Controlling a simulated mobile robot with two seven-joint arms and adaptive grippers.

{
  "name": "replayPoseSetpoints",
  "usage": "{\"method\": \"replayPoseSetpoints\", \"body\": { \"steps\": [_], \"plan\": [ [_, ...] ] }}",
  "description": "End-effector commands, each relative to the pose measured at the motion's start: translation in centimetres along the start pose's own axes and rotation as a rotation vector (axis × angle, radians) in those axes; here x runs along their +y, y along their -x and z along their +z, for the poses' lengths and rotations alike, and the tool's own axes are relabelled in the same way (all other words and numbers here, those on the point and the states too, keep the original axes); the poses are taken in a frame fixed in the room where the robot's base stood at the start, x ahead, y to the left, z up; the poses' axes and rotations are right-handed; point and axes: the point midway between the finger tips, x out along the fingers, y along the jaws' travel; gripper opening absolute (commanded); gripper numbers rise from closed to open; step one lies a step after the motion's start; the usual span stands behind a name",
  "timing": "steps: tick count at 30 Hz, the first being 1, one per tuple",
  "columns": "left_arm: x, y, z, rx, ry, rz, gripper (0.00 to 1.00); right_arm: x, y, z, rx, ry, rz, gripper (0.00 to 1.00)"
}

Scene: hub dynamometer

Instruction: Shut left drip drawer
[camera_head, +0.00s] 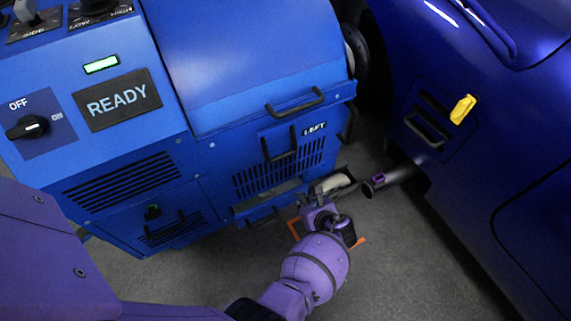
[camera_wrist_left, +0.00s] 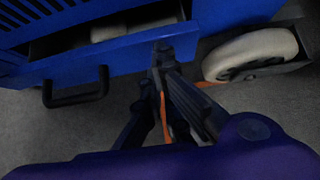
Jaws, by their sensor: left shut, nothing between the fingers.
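The left drip drawer (camera_head: 264,205) sits low on the blue dynamometer's side, under the panel marked LEFT. It stands partly open, and a gap shows above its blue front. In the left wrist view the drawer (camera_wrist_left: 125,57) has its black handle (camera_wrist_left: 75,98) on the front, and something pale lies inside. My left gripper (camera_head: 322,190) is shut and empty at the right end of the drawer. In the left wrist view its fingertips (camera_wrist_left: 163,47) are at the drawer front, right of the handle; I cannot tell whether they touch it. My right gripper is not in view.
A pale caster wheel (camera_wrist_left: 250,55) is just right of my fingers. The blue dynamometer (camera_head: 240,60) carries a READY display (camera_head: 118,99) and an OFF knob (camera_head: 28,127). A blue car (camera_head: 480,130) with a tailpipe (camera_head: 388,181) stands right. Grey floor (camera_head: 400,270) is open in front.

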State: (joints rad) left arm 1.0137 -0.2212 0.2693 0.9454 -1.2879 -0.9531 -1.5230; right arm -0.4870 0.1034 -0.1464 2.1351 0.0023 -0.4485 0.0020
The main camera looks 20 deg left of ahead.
Motion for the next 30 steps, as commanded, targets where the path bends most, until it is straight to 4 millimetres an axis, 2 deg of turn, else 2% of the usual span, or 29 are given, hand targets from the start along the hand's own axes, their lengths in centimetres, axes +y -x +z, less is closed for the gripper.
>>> {"method": "replayPoseSetpoints", "body": {
  "steps": [1,5,12,23,30],
  "plan": [
    [-0.5,0.1,0.4,-0.003,0.004,-0.006,0.00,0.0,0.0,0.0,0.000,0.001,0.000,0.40],
    [-0.5,0.1,0.5,-0.004,0.004,-0.006,0.00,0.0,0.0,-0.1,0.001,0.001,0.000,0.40],
    [-0.5,-1.7,2.4,-0.007,0.003,-0.005,0.00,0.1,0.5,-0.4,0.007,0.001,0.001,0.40],
    [-0.5,-1.7,2.3,-0.004,0.004,-0.005,0.00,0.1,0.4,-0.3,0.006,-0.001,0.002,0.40],
    [0.4,-1.5,2.2,-0.004,0.005,-0.003,0.00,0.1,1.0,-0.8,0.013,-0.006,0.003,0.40]
  ]
}}
